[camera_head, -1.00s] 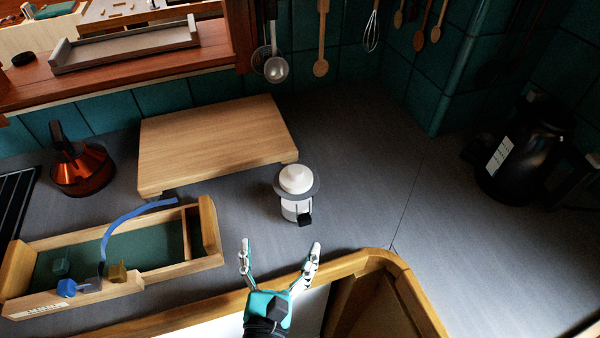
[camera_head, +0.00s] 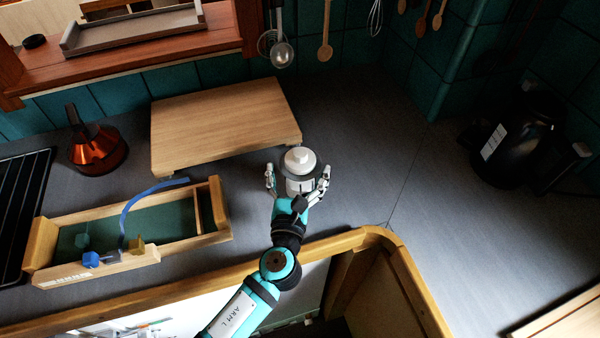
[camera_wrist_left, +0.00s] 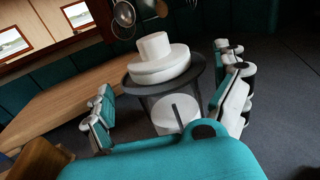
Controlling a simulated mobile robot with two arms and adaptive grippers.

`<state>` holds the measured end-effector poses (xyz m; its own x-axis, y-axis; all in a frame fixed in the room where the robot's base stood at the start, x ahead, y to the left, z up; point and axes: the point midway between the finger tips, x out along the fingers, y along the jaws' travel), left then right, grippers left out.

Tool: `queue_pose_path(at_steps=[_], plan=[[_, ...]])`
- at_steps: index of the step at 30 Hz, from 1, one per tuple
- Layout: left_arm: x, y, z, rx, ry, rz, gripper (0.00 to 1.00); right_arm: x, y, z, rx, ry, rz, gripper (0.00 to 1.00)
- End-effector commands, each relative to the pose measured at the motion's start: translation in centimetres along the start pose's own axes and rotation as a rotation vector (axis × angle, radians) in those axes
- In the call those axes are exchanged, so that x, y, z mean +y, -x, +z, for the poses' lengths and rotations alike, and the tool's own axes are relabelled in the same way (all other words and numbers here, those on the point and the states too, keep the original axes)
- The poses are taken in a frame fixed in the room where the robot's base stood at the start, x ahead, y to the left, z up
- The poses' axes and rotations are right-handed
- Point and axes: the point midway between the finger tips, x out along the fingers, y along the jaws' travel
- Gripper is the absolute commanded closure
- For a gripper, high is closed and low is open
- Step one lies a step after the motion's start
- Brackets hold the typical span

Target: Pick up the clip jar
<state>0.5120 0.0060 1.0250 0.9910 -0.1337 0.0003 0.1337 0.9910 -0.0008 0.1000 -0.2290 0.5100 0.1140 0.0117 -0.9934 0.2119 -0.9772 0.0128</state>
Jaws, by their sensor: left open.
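The clip jar (camera_head: 299,161) stands upright on the grey counter, with a white stepped lid and a dark grey ring around it. My left gripper (camera_head: 297,180) is open, with one finger on each side of the jar. In the left wrist view the jar (camera_wrist_left: 160,62) stands between the two fingers of the gripper (camera_wrist_left: 170,112). A gap shows on its left side; on the right I cannot tell if the finger touches. The jar's lower part is partly hidden by the gripper. My right gripper is not in view.
A wooden board (camera_head: 220,125) lies close behind and left of the jar. A wooden tray (camera_head: 225,208) with a blue strap stands to the left. An orange kettle (camera_head: 97,150) and a black kettle (camera_head: 515,150) stand farther off. The counter right of the jar is clear.

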Motion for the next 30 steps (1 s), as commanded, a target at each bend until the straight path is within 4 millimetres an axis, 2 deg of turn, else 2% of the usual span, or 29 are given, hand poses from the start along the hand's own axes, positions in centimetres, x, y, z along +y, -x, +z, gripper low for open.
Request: queue_pose_path(at_steps=[3,6,14,30], plan=[[-0.2,-1.8,0.1,-0.002,-0.002,-0.001,0.02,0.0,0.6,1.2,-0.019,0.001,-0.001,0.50],[-0.2,-2.5,0.0,-0.001,-0.002,-0.001,0.02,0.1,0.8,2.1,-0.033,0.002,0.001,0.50],[-0.2,-2.7,-0.1,0.000,0.000,-0.001,0.03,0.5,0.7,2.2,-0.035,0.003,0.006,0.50],[-0.2,-2.7,-0.1,0.000,-0.001,-0.001,0.74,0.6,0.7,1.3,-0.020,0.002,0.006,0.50]])
